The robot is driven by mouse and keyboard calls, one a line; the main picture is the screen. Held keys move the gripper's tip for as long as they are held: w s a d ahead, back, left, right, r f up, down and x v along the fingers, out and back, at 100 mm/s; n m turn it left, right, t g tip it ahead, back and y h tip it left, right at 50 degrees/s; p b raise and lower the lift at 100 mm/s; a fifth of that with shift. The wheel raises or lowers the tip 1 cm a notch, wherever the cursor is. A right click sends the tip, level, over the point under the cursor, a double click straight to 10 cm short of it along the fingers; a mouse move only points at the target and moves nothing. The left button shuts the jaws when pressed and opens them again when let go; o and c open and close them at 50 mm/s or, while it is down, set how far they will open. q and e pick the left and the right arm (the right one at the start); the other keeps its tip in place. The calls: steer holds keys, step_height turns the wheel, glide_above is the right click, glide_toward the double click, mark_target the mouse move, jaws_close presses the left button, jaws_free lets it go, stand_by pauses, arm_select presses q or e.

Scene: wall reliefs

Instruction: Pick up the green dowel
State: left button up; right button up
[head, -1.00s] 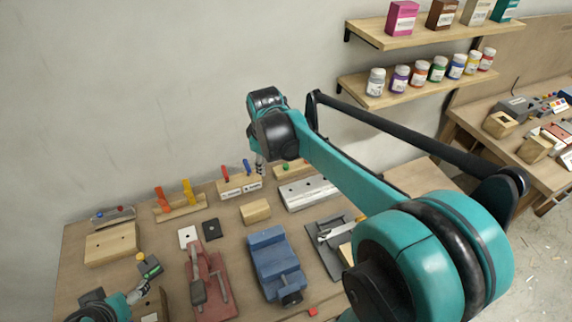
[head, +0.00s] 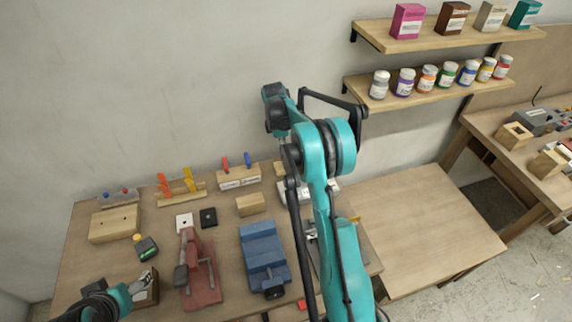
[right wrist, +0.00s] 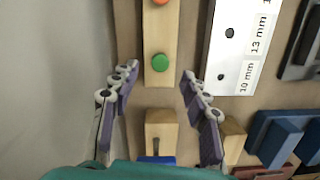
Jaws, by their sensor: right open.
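The green dowel (right wrist: 160,62) shows as a round green end standing in a pale wooden block (right wrist: 159,28) in the right wrist view. An orange-red dowel end (right wrist: 160,2) is in the same block at the top edge. My right gripper (right wrist: 160,76) is open, with its fingers spread to either side of the block's near end and nothing between them held. In the head view my right arm hides the green dowel and the right gripper. My left gripper (head: 146,282) is at the lower left of the bench in the head view, too small to read.
A metal hole block (right wrist: 236,45) lies right of the dowel block. A wooden holder with a blue piece (right wrist: 160,130) is just below. A blue vise (head: 263,255) and red clamp (head: 200,275) stand on the bench. Shelves with jars (head: 430,85) hang above. The right-hand tabletop (head: 420,225) is clear.

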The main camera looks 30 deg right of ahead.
mark_target(286, 165)
steer(key=f, duration=0.1)
steer(key=f+b, duration=0.1)
steer(key=f, duration=0.2)
steer(key=shift+s+d+f, duration=0.15)
steer(key=shift+d+f, duration=0.1)
steer(key=shift+f, duration=0.15)
steer(key=shift+r, duration=0.1)
steer(key=c, duration=1)
steer(key=shift+c, duration=0.2)
